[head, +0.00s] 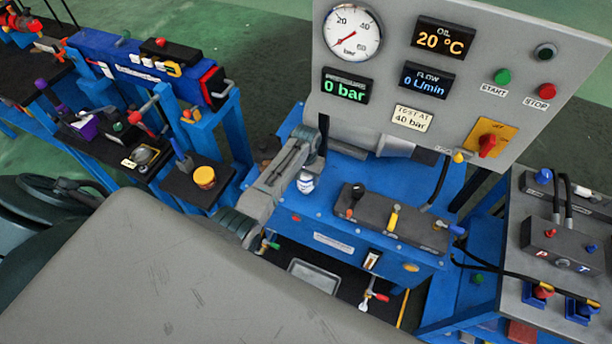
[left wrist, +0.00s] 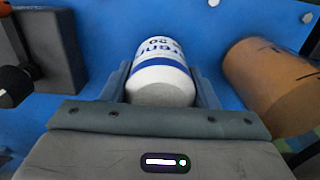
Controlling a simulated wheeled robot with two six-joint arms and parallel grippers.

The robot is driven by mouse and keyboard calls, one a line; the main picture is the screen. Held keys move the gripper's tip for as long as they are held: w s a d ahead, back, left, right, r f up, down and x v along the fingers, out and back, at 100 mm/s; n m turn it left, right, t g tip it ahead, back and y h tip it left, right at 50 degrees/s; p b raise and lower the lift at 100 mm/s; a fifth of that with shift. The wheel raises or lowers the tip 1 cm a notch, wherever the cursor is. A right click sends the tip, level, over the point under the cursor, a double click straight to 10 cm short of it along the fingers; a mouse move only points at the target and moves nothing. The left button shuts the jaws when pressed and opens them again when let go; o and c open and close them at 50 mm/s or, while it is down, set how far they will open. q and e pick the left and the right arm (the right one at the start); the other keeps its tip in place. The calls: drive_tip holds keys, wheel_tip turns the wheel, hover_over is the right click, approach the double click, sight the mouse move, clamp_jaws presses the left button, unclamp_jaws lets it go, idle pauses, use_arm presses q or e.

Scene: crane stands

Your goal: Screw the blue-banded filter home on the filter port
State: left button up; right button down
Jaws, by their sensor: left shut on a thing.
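The white filter with a blue band and blue lettering (left wrist: 160,75) is between the two fingers of my left gripper (left wrist: 160,92) in the left wrist view. The fingers are shut on its sides. In the head view the filter (head: 306,183) shows as a small white and blue body at the blue bench, beside my left forearm. My left gripper is mostly hidden behind its own arm there. The filter port is hidden, so I cannot tell whether the filter touches it. My right gripper is not in view.
A brown cylinder (left wrist: 275,85) is close to the right of the gripper in the left wrist view. A dark block with a black knob (left wrist: 14,85) is at the left. In the head view a lever valve block (head: 390,217) stands right of the filter, below the gauge panel (head: 460,65).

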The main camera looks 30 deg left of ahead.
use_arm(q)
drive_tip(key=shift+f, duration=0.3)
drive_tip(key=shift+f+b, duration=0.45)
drive_tip(key=shift+r, duration=0.1)
drive_tip(key=shift+r+m+p, duration=0.1)
drive_tip(key=shift+m+p, duration=0.35)
drive_tip(key=shift+m, duration=0.45)
drive_tip(key=m, duration=0.3)
drive_tip(key=shift+p, duration=0.3)
drive_tip(key=shift+m, duration=0.3)
drive_tip(key=shift+m+p, duration=0.45)
drive_tip(key=shift+m, duration=1.95)
